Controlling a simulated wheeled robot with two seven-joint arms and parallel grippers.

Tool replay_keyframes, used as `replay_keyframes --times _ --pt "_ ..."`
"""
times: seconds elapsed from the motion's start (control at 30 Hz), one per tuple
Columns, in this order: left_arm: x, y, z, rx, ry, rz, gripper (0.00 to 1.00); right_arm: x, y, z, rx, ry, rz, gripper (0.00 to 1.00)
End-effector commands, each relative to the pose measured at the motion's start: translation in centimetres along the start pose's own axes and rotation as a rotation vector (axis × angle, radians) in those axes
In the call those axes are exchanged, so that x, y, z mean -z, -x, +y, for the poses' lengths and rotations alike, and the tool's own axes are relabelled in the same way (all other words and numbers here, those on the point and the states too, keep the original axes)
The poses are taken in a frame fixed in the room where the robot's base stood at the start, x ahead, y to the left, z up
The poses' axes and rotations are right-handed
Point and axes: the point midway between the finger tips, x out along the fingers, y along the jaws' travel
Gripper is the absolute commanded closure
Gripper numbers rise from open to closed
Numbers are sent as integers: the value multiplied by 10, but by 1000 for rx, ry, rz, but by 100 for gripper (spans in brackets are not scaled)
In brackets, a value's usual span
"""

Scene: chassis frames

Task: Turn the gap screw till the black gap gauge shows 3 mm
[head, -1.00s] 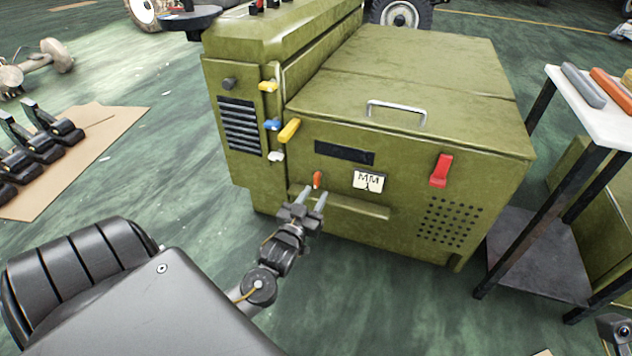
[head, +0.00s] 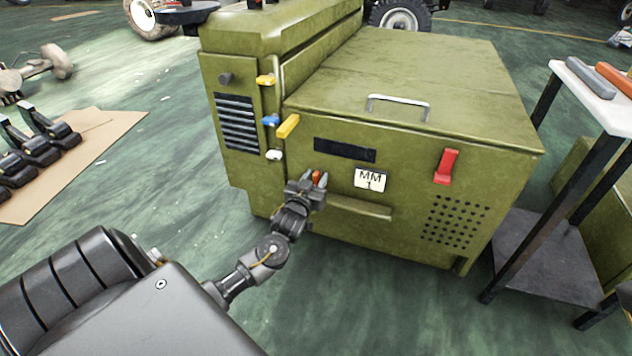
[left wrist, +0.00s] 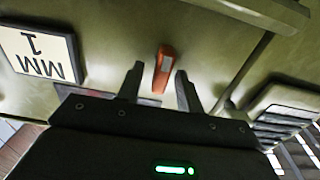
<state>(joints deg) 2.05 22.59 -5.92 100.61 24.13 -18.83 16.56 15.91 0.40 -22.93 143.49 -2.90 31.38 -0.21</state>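A small orange lever-like piece, seemingly the gap screw (head: 317,176), sticks out of the green machine's front; it also shows in the left wrist view (left wrist: 163,68). My left gripper (head: 313,181) is open, its two fingers on either side of the orange piece. In the left wrist view (left wrist: 160,84) a gap shows between the piece and each finger. A white plate reading "MM 1" (head: 370,179) is to the right of the screw and shows upside down in the left wrist view (left wrist: 38,54). A black strip (head: 345,150) above has no readable marks. My right gripper is not in view.
The green machine (head: 400,150) also carries a red lever (head: 446,166), a yellow handle (head: 287,126) and a ledge (head: 355,208) just below the screw. A side table (head: 600,103) stands at right. The floor in front is clear.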

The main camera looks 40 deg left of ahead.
Motion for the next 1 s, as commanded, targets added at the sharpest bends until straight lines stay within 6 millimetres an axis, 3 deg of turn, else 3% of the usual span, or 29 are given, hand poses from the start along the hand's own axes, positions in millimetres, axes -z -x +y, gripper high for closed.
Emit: replay_keyframes --times 0.37,0.67,1.0 --pt "1 -8 0 0 -1 -1 64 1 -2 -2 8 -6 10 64" --pt "1 -8 0 0 -1 0 99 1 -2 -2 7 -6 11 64" --pt "3 -8 1 0 -32 -1 100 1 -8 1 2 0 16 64"
